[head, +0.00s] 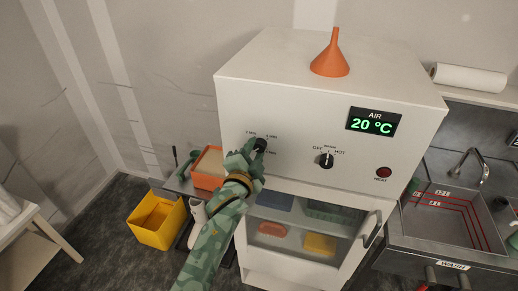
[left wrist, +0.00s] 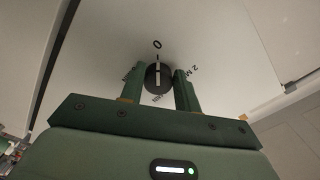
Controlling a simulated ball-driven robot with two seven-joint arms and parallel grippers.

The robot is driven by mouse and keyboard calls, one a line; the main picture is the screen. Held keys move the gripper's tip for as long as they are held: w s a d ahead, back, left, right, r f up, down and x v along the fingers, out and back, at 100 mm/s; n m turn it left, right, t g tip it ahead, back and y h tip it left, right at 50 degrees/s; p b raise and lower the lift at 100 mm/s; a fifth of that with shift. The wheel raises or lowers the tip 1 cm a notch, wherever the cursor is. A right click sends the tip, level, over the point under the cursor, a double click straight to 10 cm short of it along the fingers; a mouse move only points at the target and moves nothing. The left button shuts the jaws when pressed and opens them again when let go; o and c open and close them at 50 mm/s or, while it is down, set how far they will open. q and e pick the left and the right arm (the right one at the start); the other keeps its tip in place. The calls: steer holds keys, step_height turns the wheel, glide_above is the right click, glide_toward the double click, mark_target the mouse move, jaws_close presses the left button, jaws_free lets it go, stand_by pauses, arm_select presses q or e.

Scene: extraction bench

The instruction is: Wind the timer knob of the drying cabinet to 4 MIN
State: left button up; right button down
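The white drying cabinet (head: 300,110) fills the middle of the head view. Its black timer knob (head: 260,145) is at the left of the front panel, partly covered by my left gripper (head: 250,154). In the left wrist view the knob (left wrist: 159,76) sits between the two green fingers of my left gripper (left wrist: 160,85), which appear to press on its sides. The knob's white line points at the 0 mark (left wrist: 157,44). A "2 M…" mark (left wrist: 194,70) shows to the right; other marks are partly hidden. My right gripper is not in view.
The panel also has a display reading 20 °C (head: 373,122), a mode knob (head: 326,160) and a red heat lamp (head: 383,173). An orange funnel (head: 331,58) stands on top. A yellow bin (head: 157,220) stands left; a sink (head: 465,215) is right.

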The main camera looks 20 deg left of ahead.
arm_select(q)
steer(key=m, duration=0.1)
steer(key=r+m+p, duration=0.1)
steer(key=m, duration=0.1)
steer(key=shift+d, duration=0.35)
steer(key=m+p, duration=0.1)
steer(key=m, duration=0.3)
steer(key=m+p, duration=0.1)
steer(key=m, duration=0.4)
steer(key=m+p, duration=0.2)
steer(key=m, duration=0.3)
steer(key=shift+s+a+r, duration=0.1)
steer(key=shift+r, duration=0.2)
steer(key=m+p, duration=0.3)
steer(key=m, duration=0.3)
steer(key=m+p, duration=0.3)
steer(key=m, duration=0.3)
steer(key=shift+d+f, duration=0.1)
steer(key=shift+d, duration=0.1)
steer(key=shift+f+m+p, duration=0.25)
steer(key=shift+m+p, duration=0.2)
steer(key=shift+m, duration=0.65)
steer(key=shift+f+m, duration=0.2)
steer(key=shift+m, duration=0.2)
steer(key=shift+s+f, duration=0.1)
steer(key=shift+f, duration=0.1)
steer(key=o, duration=1)
steer(key=shift+w+a, duration=0.15)
steer(key=shift+w, duration=0.05)
